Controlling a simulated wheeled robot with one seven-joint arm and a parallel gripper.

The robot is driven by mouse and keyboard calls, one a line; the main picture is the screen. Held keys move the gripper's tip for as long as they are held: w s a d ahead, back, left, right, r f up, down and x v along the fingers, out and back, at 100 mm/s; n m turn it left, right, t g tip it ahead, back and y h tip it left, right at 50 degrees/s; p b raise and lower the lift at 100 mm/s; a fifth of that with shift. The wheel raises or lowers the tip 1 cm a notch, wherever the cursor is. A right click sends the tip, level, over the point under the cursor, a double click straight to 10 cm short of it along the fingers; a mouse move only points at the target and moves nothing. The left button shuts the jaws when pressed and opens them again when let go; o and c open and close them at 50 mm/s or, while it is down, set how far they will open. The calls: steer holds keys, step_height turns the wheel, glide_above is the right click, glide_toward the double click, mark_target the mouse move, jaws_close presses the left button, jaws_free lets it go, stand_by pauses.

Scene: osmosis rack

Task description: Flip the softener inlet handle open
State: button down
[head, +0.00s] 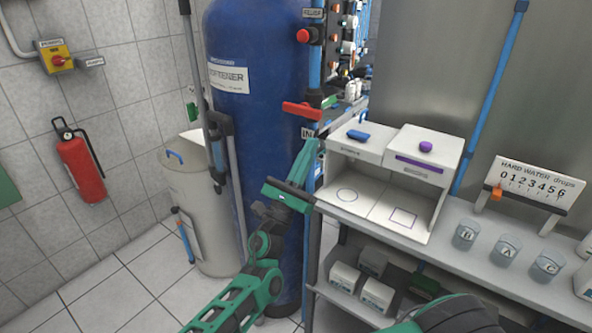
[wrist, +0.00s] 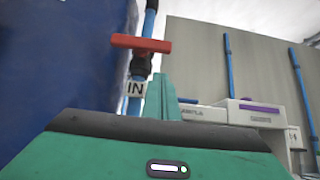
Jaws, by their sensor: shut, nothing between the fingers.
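The red inlet handle (head: 302,110) sits on the vertical blue pipe beside the blue softener tank (head: 250,140), just above the "IN" label (head: 307,133). It lies crosswise to the pipe. In the wrist view the red handle (wrist: 141,44) shows as a horizontal bar above the "IN" tag (wrist: 136,88). My gripper (head: 314,143) is shut and empty, with its green fingers pointing up. Its tips are below the handle, near the label. In the wrist view my gripper (wrist: 162,80) is below and slightly right of the handle, with no contact visible.
A higher red valve (head: 303,36) is on the same pipe. A white two-bay box (head: 420,160) stands on the shelf close to the right of my gripper. Cups and a drops scale (head: 530,185) are farther right. A beige bin (head: 200,210) stands left of the tank.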

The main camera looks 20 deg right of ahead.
mark_target(302, 111)
step_height(302, 111, up, 4)
steer(key=shift+r, duration=0.1)
stand_by(0.4)
